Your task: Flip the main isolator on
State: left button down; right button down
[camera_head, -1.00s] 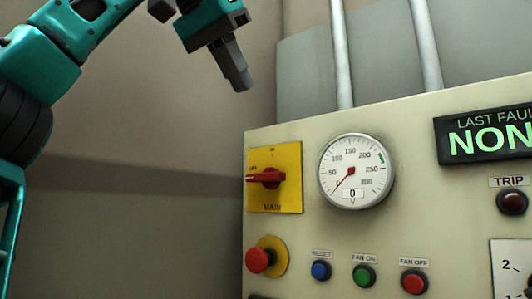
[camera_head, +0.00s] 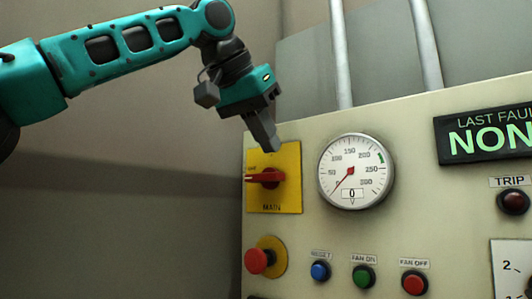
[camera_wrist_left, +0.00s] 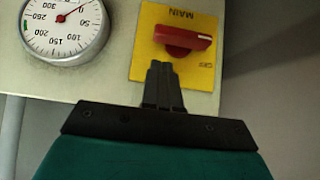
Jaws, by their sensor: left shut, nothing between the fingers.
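The main isolator is a red rotary handle (camera_head: 268,178) on a yellow plate (camera_head: 288,199) marked MAIN, at the panel's upper left in the head view. The handle lies horizontal, its pointer end toward the left and the OFF mark. My left gripper (camera_head: 268,143) is shut and empty, just above the handle, with its fingertips over the plate's top edge. In the left wrist view the shut fingers (camera_wrist_left: 162,84) point at the red handle (camera_wrist_left: 183,40), with a small gap showing. The ON mark is hidden behind the gripper. My right gripper is not in view.
A round gauge (camera_head: 355,171) reading 0 V is right of the plate. Below are a red mushroom button (camera_head: 257,261), and blue (camera_head: 320,270), green (camera_head: 363,276) and red (camera_head: 414,283) buttons. A display (camera_head: 487,135) reads NON, cut off by the frame. Left of the panel is free.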

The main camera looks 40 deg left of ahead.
aim_at(266, 178)
pick_arm(q)
jog(key=shift+s+f, duration=0.1)
jog(key=shift+f, duration=1.3)
